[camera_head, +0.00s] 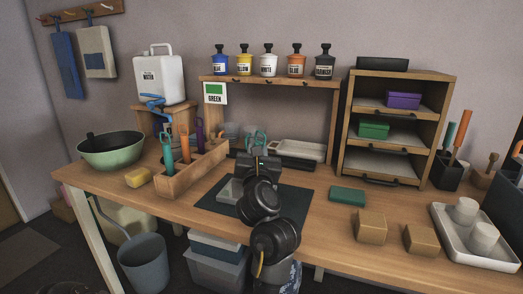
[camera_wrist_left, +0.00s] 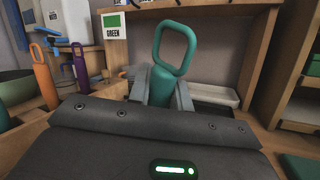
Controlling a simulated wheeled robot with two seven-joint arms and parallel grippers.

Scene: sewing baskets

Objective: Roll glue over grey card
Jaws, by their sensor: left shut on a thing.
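My left gripper (camera_head: 258,163) is shut on a teal-handled tool (camera_wrist_left: 175,60) with a loop at its top. The tool stands upright between the fingers in the left wrist view. Its lower end is hidden, so I cannot tell whether it is a roller. In the head view, the gripper is over the back part of a dark mat (camera_head: 211,194). A light grey flat piece (camera_head: 230,190), possibly the grey card, lies on the mat beside the gripper, partly hidden by my arm. My right gripper is not in view.
A wooden rack (camera_head: 187,175) with teal, orange and purple handles stands left of the mat. A yellow sponge (camera_head: 139,177) and green bowl (camera_head: 111,149) are further left. Right are a green block (camera_head: 347,196), wooden blocks (camera_head: 371,227) and a white tray (camera_head: 449,230). Shelves (camera_head: 397,130) stand behind.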

